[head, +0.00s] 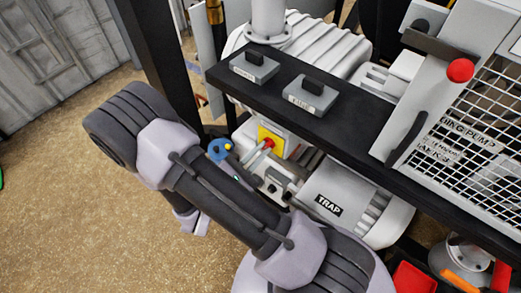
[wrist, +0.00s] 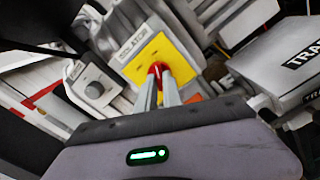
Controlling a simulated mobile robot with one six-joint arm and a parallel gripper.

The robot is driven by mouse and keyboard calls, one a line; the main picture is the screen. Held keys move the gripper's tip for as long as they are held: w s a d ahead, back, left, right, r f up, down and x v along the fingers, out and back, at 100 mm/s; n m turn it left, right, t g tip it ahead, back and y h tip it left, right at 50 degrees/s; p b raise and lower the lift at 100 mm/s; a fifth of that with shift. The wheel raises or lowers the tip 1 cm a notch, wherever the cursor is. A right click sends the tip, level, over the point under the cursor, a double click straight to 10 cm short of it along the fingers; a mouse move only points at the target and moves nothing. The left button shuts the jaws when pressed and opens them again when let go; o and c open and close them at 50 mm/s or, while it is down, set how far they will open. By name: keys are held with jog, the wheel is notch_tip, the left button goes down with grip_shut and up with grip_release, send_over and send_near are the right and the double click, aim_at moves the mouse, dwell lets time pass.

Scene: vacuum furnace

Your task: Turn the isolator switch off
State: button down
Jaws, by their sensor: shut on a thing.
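The isolator switch is a red knob (wrist: 158,68) on a yellow plate (wrist: 176,62), below a label reading ISOLATOR (wrist: 134,46) in the wrist view. The red knob also shows in the head view (head: 268,143), on its yellow plate (head: 270,139) on a light grey box. My gripper (wrist: 161,76) reaches the knob with its two fingers close together, shut on it. Much of the knob is hidden between the fingertips. In the head view, my arm covers part of the area below the box.
A grey box with a dark knob (wrist: 94,89) is left of the isolator in the wrist view. The cylinder marked TRAP (head: 327,206) lies to the right. A black beam with two small switch boxes (head: 310,94) runs above. Open floor (head: 60,200) is at left.

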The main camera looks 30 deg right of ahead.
jog(key=shift+r+n+p, duration=0.15)
jog(key=shift+n+p, duration=0.85)
jog(key=shift+p, duration=0.1)
jog(key=n+p, duration=0.2)
jog(key=n, duration=0.1)
jog(key=shift+s+n+p, duration=0.1)
jog(key=shift+n+p, duration=0.2)
jog(key=shift+p, duration=0.05)
jog(key=n+p, duration=0.2)
jog(key=n, duration=0.3)
jog(key=shift+s+n+p, duration=0.1)
jog(key=shift+n+p, duration=0.3)
jog(key=shift+n, duration=0.3)
jog(key=c, duration=1.5)
grip_release()
jog(key=shift+a, duration=0.1)
